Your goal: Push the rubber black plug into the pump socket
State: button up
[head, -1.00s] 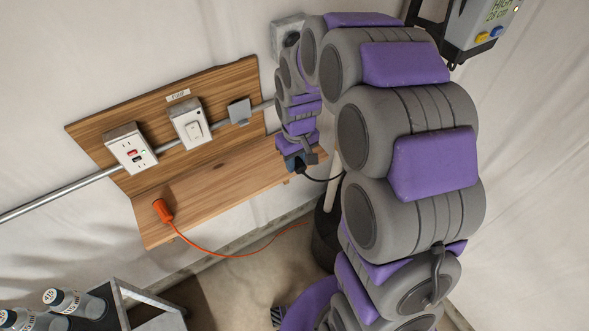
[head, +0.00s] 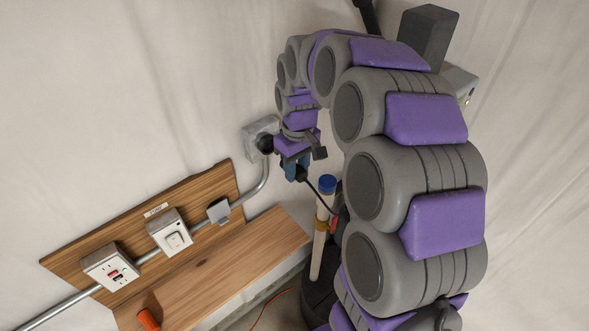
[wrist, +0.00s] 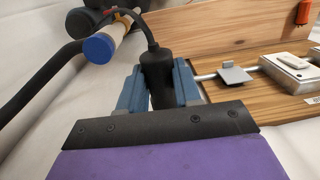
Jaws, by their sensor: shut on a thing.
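The black rubber plug (wrist: 155,72) is held between the blue fingers of my gripper (wrist: 158,92), with its cord curving up and away in the wrist view. In the head view my gripper (head: 294,170) hangs just below and right of a grey wall box with a round dark opening (head: 262,138), which looks like the pump socket. The plug (head: 301,173) is apart from that opening as far as I can tell. The arm partly hides the box's right side. The wrist view does not show the socket's opening.
A wooden board (head: 205,190) carries a switch box labelled PUMP (head: 170,235), an outlet box (head: 110,268) and a grey cover (head: 219,211). A wooden shelf (head: 235,270) juts out below, with an orange plug (head: 148,319). A blue-capped rod (head: 327,185) stands near the cord.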

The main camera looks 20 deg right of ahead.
jog(key=shift+d, duration=0.2)
jog(key=shift+w, duration=0.2)
jog(key=w, duration=0.1)
jog(key=w+a+p, duration=0.1)
jog(key=w, duration=0.1)
jog(key=w+a+p, duration=0.1)
jog(key=w, duration=0.1)
jog(key=shift+a, duration=0.15)
jog(key=shift+w+a+p, duration=0.25)
jog(key=shift+w+p, duration=0.05)
jog(key=shift+w, duration=0.3)
jog(key=shift+w+a+p, duration=0.25)
jog(key=shift+w, duration=0.35)
dwell(2.0)
jog(key=o, duration=1.1)
jog(key=shift+r, duration=0.15)
